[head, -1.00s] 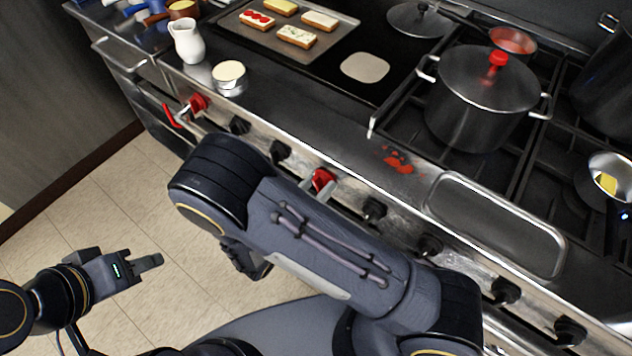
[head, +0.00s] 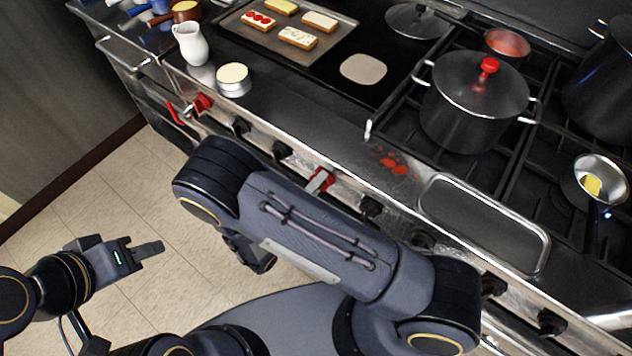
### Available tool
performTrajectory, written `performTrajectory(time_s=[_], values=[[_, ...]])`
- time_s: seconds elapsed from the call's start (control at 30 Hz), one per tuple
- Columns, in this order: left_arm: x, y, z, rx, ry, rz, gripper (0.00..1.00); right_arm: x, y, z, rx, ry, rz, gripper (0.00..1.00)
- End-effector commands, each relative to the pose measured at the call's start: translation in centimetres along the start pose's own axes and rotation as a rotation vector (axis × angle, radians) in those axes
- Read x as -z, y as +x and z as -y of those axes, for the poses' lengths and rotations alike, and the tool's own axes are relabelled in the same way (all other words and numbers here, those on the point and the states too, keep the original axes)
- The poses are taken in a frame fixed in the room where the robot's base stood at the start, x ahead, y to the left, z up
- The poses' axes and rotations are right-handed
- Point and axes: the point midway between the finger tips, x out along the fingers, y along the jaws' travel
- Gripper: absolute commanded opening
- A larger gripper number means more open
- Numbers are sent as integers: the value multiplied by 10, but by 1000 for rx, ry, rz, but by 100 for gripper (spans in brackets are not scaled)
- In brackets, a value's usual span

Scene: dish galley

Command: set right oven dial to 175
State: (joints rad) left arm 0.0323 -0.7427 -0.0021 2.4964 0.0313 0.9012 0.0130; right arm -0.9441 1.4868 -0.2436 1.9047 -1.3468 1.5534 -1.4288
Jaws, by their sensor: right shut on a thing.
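The right oven dial (head: 322,180) is red with a light grey part and sits on the range's front panel. It shows just above my right arm. My right gripper is at this dial, shut on it, mostly hidden behind my arm. The dial's scale and its reading cannot be made out. Another red dial (head: 202,103) is further left on the same panel. My left gripper (head: 152,249) is over the floor at lower left, well away from the range. Its fingers overlap in this view, so their gap does not show.
Several black knobs line the panel, including one (head: 282,150) left of the right dial. On top stand a lidded pot (head: 475,105), a tray (head: 235,22) of toasts, a white jug (head: 190,44) and a small pan (head: 600,178). Tiled floor (head: 150,300) is open at left.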

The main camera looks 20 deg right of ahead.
Motion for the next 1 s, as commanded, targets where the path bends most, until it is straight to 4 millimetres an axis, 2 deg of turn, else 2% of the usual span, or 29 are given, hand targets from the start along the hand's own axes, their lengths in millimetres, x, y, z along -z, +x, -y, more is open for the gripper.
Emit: performTrajectory(time_s=[0.5,1.0], values=[[6,-12,-5,0,0,0,36,0,0,0,-3,-420,1,24],[7,-14,-6,0,0,0,36,0,0,-1,-3,-560,1,24]])
